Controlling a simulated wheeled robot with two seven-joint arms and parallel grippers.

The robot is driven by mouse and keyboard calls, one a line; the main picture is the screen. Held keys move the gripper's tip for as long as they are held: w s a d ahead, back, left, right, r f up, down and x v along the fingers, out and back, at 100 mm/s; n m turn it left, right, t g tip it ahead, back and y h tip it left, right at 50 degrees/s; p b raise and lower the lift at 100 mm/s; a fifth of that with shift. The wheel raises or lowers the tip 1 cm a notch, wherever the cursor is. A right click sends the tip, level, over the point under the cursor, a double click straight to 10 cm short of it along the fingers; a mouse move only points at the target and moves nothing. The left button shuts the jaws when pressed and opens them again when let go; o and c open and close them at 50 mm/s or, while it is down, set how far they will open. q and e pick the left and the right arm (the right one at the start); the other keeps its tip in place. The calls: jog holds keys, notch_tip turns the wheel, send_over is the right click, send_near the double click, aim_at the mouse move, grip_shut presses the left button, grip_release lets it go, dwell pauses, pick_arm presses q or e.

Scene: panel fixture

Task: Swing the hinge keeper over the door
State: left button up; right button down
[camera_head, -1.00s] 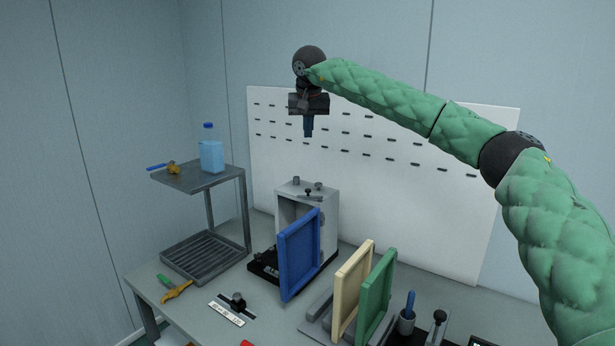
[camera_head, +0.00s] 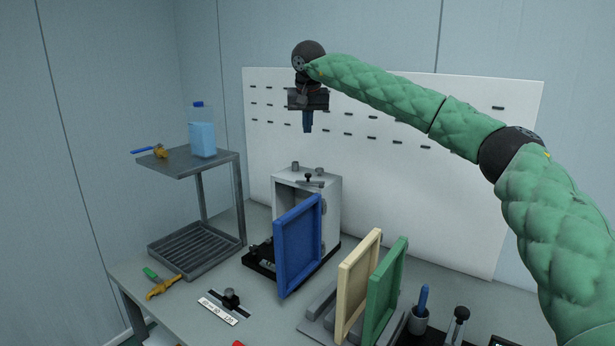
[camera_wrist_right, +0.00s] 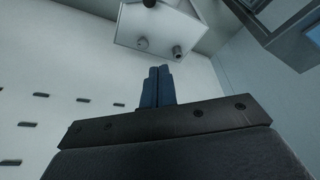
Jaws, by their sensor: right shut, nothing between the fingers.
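The blue door (camera_head: 299,243) stands upright at the front of the grey box fixture (camera_head: 330,205), swung out at an angle from its opening. On top of the box is a small dark bar with a knob (camera_head: 308,180), which looks like the keeper; I cannot tell which way it is turned relative to the door. My right gripper (camera_head: 308,128) points down, shut and empty, in the air above the box. In the right wrist view its fingers (camera_wrist_right: 157,88) are together, and the box top (camera_wrist_right: 165,28) lies beyond them. My left gripper is not in view.
A cream panel (camera_head: 357,285) and a green panel (camera_head: 385,290) stand in a rack right of the door. A metal shelf (camera_head: 190,160) with a bottle (camera_head: 202,137) stands left. A white slotted board (camera_head: 400,180) is behind. A screw-clamp bar (camera_head: 230,300) lies in front.

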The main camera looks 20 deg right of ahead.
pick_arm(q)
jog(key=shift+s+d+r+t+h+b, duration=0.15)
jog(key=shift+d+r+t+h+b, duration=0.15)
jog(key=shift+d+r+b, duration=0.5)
pick_arm(e)
notch_tip(320, 180, down, 2)
jog(key=shift+s+f, duration=0.1)
jog(key=shift+s, duration=0.05)
jog(key=shift+a, duration=0.1)
